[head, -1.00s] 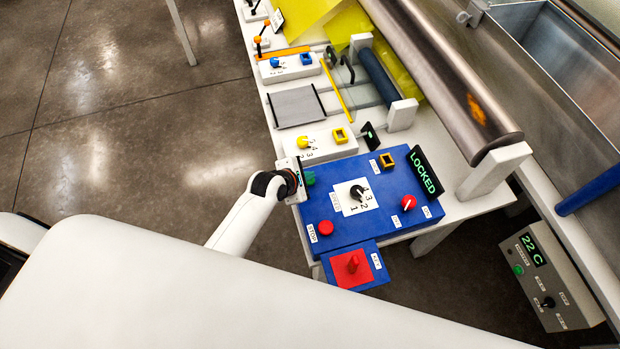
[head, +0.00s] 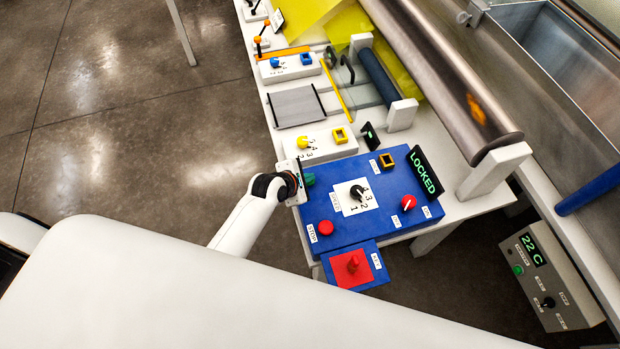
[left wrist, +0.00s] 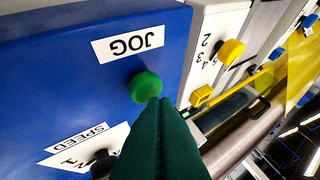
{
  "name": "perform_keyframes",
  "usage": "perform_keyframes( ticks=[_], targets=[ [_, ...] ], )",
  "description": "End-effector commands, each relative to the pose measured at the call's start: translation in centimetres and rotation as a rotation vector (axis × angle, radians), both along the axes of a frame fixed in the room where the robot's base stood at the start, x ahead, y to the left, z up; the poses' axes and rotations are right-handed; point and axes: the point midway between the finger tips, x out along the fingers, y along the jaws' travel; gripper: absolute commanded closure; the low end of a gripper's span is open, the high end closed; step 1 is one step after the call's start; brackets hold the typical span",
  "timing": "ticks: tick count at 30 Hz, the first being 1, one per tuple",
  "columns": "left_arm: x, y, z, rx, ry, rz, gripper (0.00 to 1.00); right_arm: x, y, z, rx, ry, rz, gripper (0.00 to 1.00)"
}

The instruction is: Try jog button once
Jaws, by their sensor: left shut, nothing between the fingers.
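The green jog button (left wrist: 146,87) stands on the blue panel beside a white label reading JOG (left wrist: 128,44) in the left wrist view. In the head view the green button (head: 310,179) shows at the panel's left edge, partly hidden by my left gripper (head: 303,180). My left gripper's two dark fingers (left wrist: 160,104) are shut together and empty, with their tips right at the button. I cannot tell whether they touch it. My right gripper is not in view.
The blue panel (head: 343,226) also carries a red stop button (head: 325,228), a speed dial (head: 357,193), a red-and-white knob (head: 408,202) and a display reading LOCKED (head: 423,172). A red key block (head: 352,268) sits at the front. Yellow controls (head: 303,143) stand behind.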

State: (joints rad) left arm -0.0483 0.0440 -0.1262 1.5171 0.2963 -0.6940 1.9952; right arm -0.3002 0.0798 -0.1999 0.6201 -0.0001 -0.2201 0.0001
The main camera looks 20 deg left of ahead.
Motion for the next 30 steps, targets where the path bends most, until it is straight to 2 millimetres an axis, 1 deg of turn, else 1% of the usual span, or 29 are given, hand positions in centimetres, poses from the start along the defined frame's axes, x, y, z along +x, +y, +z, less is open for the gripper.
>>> perform_keyframes(
  ticks=[30],
  targets=[
    [0.0, 0.0, -1.1, 0.001, 0.0, -0.001, 1.0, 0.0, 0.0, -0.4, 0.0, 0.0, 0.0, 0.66]
  ],
)
